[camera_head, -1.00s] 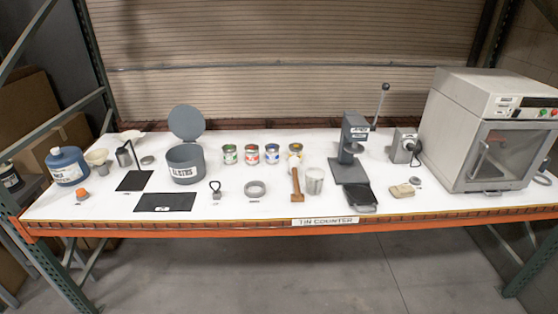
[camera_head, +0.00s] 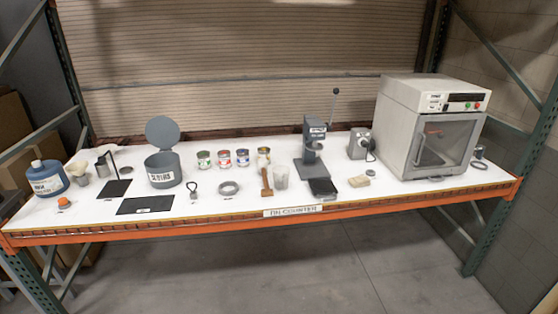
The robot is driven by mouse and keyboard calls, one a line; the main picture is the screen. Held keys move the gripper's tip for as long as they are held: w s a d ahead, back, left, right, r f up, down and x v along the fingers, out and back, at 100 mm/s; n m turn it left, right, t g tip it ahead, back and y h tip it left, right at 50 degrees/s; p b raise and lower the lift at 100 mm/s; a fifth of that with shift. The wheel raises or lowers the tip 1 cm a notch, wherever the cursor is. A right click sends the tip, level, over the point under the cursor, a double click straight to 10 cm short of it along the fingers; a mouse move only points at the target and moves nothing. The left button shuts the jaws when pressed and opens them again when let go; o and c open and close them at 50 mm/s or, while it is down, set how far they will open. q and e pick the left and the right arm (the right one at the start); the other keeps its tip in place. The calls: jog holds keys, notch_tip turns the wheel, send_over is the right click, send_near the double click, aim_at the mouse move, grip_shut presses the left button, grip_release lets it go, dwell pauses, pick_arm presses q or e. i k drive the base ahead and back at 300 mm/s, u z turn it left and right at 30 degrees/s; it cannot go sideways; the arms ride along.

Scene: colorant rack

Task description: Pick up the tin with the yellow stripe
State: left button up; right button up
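Several small tins stand in a row at the middle of the white counter. The tin with the yellow stripe (camera_head: 263,156) is the rightmost, upright behind a wooden-handled tool. To its left are a blue-striped tin (camera_head: 242,157), a red-striped tin (camera_head: 224,158) and a green-striped tin (camera_head: 204,159). Neither of my grippers is in view.
The white counter (camera_head: 340,203) has an orange front beam. A grey pot with a raised lid (camera_head: 162,168) stands left of the tins. A clear cup (camera_head: 280,177) and a lever press (camera_head: 314,150) are to the right, then a large grey cabinet (camera_head: 430,125).

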aim_at(266, 155)
jog(key=z, duration=0.4)
jog(key=i, duration=1.6)
jog(key=u, duration=0.55)
